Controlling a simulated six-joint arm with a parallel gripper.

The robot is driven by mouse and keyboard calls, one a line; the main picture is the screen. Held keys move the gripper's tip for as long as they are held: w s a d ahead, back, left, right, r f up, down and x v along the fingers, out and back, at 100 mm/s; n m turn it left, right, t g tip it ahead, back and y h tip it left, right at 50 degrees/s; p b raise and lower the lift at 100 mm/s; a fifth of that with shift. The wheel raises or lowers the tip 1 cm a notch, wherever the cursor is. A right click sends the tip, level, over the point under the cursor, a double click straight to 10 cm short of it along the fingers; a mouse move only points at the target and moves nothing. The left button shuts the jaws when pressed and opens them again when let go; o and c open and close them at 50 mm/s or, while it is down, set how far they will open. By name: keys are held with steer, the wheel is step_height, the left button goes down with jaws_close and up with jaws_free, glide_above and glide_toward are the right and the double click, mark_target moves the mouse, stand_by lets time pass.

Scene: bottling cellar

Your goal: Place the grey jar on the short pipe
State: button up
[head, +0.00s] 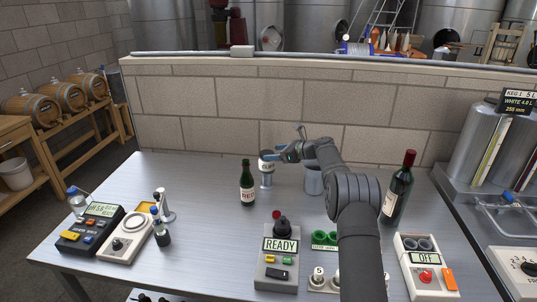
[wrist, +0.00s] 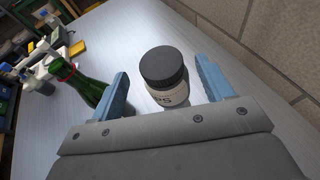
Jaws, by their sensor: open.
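The grey jar (wrist: 165,88) has a dark lid and a pale label, and stands between my fingers in the wrist view, with gaps on both sides.
A green bottle (head: 247,186) stands left of the jar. A grey cylinder (head: 313,182) is partly hidden by my arm. A dark wine bottle (head: 397,190) stands at the right. Control boxes (head: 279,262) line the front. A block wall (head: 220,110) rises behind; the table's left middle is clear.

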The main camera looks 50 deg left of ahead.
mark_target(268, 153)
steer(key=v, duration=0.7)
steer(key=shift+d, duration=0.3)
steer(key=shift+a, duration=0.1)
steer(key=x, duration=1.1)
steer(key=shift+a+f, duration=0.15)
steer(key=shift+a, duration=0.15)
steer(key=shift+r, duration=0.95)
steer(key=shift+a+r, duration=0.1)
steer(key=shift+r, duration=0.65)
